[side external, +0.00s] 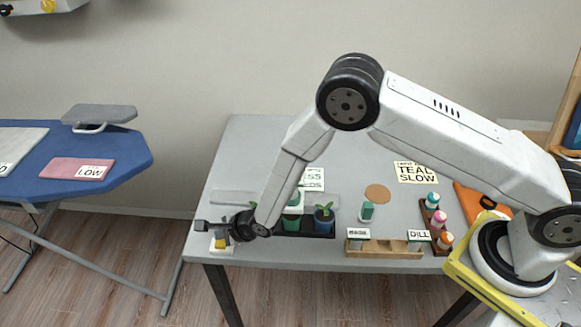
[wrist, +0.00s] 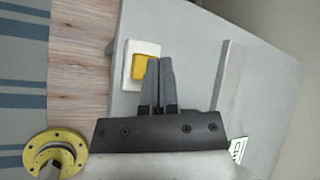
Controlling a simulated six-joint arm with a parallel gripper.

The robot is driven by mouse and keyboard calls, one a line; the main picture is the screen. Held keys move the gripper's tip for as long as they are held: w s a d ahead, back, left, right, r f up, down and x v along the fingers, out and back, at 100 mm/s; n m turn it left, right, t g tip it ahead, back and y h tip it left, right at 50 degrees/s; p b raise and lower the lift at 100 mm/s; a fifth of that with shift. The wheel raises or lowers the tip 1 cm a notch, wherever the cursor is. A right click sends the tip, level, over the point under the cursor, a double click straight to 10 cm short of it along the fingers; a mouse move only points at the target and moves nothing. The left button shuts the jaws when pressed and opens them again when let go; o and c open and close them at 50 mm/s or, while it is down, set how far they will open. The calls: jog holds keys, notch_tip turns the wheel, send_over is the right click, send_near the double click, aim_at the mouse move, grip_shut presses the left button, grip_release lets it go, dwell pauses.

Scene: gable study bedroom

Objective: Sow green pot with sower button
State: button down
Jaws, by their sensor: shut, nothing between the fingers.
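A yellow button on a white base sits at the table's left front corner; it shows in the wrist view (wrist: 139,66) and, partly hidden by my gripper, in the side view (side external: 219,245). My gripper (side external: 222,235) is shut and empty, pointing down over the button. In the wrist view its fingertips (wrist: 159,62) overlap the button's right edge; I cannot tell whether they touch it. My arm partly hides the tray's left part.
A wooden rack (side external: 385,249) with labels, including DILL, stands at the front edge. A dark rack (side external: 432,218) of coloured bottles is at the right. A small green-topped bottle (side external: 367,211) stands near a round cork mat (side external: 377,193).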

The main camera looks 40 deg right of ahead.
jog(key=shift+f, duration=0.9)
dwell(1.4)
jog(key=shift+r, duration=0.85)
jog(key=shift+r, duration=2.55)
dwell(1.1)
notch_tip(320, 180, up, 4)
jog(key=shift+f, duration=0.1)
dwell(0.3)
jog(key=shift+f, duration=0.2)
